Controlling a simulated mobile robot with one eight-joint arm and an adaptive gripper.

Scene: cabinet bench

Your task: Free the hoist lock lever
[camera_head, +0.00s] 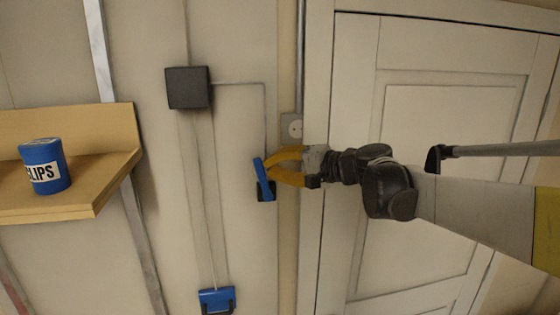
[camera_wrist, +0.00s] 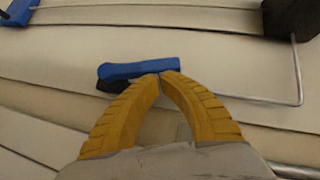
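A blue lever (camera_head: 263,180) sits tilted on a small black base (camera_head: 267,193) on the pale wall panel, left of the door frame. In the wrist view the blue lever (camera_wrist: 140,70) lies nearly crosswise ahead of the fingers, with part of its dark base below its left end. My gripper (camera_head: 270,168) has yellow fingers, whose tips meet at the lever's side. In the wrist view my gripper (camera_wrist: 162,75) has its tips together, overlapping the lever's lower edge. The lever does not appear between them. Whether the tips press on it I cannot tell.
A black box (camera_head: 188,87) is on the panel, with a thin line running towards the lever. A blue fitting (camera_head: 217,300) is below it. A wooden shelf (camera_head: 75,203) at left bears a blue can (camera_head: 45,165). A panelled door (camera_head: 440,110) is at right.

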